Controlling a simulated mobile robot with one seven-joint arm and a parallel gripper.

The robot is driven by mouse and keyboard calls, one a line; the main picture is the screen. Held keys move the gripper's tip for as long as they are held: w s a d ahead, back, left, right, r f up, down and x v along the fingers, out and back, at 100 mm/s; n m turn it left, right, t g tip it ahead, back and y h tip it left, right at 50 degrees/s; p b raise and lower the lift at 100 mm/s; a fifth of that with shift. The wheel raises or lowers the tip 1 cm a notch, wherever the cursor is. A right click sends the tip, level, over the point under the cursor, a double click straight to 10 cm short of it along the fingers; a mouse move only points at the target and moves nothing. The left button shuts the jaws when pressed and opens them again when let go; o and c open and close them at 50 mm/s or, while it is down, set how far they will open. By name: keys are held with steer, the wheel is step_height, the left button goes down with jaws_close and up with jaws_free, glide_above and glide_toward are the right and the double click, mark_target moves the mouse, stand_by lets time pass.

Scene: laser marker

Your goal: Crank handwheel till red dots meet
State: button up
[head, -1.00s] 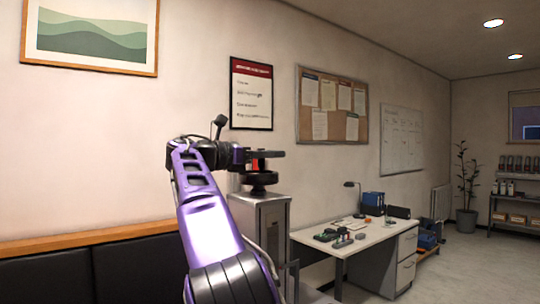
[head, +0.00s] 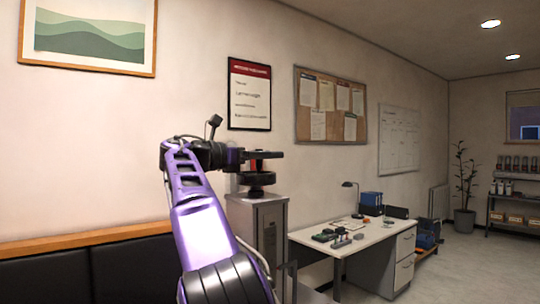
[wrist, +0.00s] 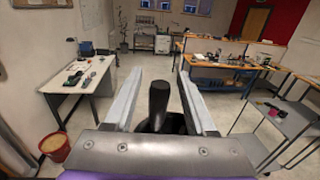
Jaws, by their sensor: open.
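The black handwheel (head: 256,179) sits on top of a grey cabinet-like machine (head: 268,215) in the head view. My gripper (head: 272,155) is just above it, pointing right. In the wrist view my gripper (wrist: 160,76) is open, its two pale fingers on either side of an upright black crank handle (wrist: 158,98). Gaps show between the handle and the fingers. A dark round part shows below the handle, mostly hidden by my gripper's body. A red patch shows at my gripper in the head view; I cannot tell what it is. I cannot make out the red dots.
A desk (head: 380,237) with small tools and blue boxes stands to the right, also in the wrist view at left (wrist: 65,85). A blue workbench (wrist: 215,75) and a grey side table (wrist: 285,117) stand at the wrist view's right. Open floor lies between them.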

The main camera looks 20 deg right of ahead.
steer(key=v, duration=1.1)
steer(key=shift+a, duration=0.1)
